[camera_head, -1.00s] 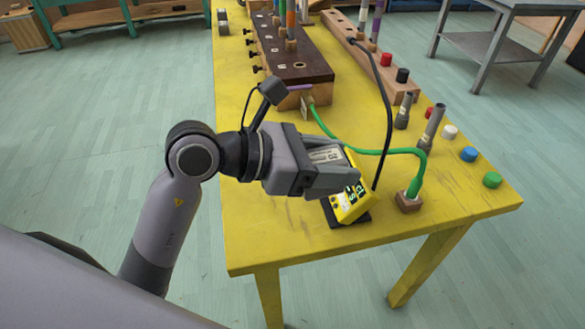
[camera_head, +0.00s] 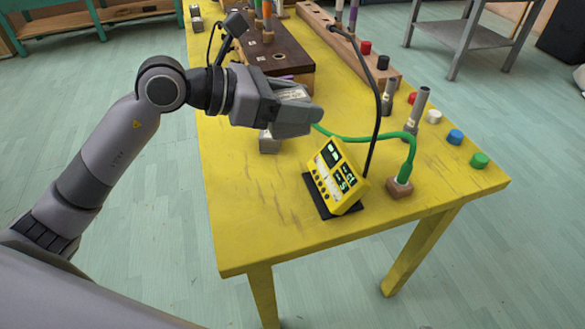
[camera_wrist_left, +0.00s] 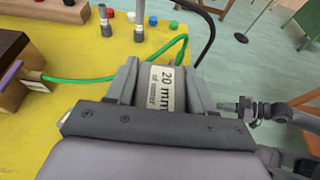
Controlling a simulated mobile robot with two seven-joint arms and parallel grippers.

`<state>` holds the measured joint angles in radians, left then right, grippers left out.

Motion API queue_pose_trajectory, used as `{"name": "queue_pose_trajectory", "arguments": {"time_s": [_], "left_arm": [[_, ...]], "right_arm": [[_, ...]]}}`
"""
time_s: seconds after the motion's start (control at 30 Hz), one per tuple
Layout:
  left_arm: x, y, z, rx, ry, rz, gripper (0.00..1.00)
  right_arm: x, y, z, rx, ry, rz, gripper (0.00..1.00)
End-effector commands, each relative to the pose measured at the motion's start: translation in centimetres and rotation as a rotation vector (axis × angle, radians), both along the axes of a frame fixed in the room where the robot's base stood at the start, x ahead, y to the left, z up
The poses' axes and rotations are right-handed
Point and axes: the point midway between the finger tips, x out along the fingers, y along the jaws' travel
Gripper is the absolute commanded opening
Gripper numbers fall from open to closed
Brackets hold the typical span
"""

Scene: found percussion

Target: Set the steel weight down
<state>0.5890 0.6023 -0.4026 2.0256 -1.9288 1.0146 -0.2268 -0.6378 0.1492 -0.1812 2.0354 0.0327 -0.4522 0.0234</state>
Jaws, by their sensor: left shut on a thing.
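My left gripper (camera_head: 304,108) is above the yellow table, its fingers closed around the steel weight (camera_head: 293,93). The weight has a pale label, also between the fingers in the left wrist view (camera_wrist_left: 165,88); the label reads "20 mm". The fingers hide most of its sides. A grey metal block (camera_head: 269,144) shows just under the gripper at the table; I cannot tell whether it is the weight's lower end or a separate block.
A yellow device (camera_head: 337,176) with a display stands on a black base right of and nearer than the gripper. A green cable (camera_head: 408,150) runs to a small wooden block (camera_head: 399,189). A dark-topped wooden box (camera_head: 275,52) is behind. The table's front-left surface (camera_head: 245,215) is clear.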

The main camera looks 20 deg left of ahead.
Motion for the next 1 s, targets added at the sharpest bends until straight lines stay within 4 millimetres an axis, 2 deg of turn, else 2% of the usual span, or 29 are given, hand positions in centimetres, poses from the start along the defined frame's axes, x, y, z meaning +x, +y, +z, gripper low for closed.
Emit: {"name": "queue_pose_trajectory", "arguments": {"time_s": [0.03, 0.2, 0.4, 0.63, 0.83, 1.0], "left_arm": [[0.0, 0.0, -1.4, -0.005, 0.002, 0.002, 0.00], [0.0, 0.0, -5.7, -0.005, 0.001, 0.002, 0.00], [0.0, 0.0, -9.4, -0.005, -0.004, 0.002, 0.00], [0.0, 0.0, -11.2, -0.004, -0.004, 0.001, 0.00], [0.0, 0.0, -14.1, -0.003, -0.004, 0.002, 0.00], [0.0, 0.0, -14.8, -0.004, -0.008, 0.001, 0.00]], "right_arm": [[0.0, 0.0, -0.3, 0.001, 0.001, 0.000, 0.00], [0.1, 0.2, -0.7, 0.005, 0.002, 0.001, 0.00], [0.1, 0.2, -1.1, 0.005, 0.002, 0.001, 0.00], [0.1, 0.2, -1.4, 0.005, 0.001, 0.002, 0.00], [0.1, 0.2, -2.0, 0.005, 0.001, 0.001, 0.00], [0.1, 0.2, -2.0, 0.003, 0.001, 0.003, 0.00]]}}
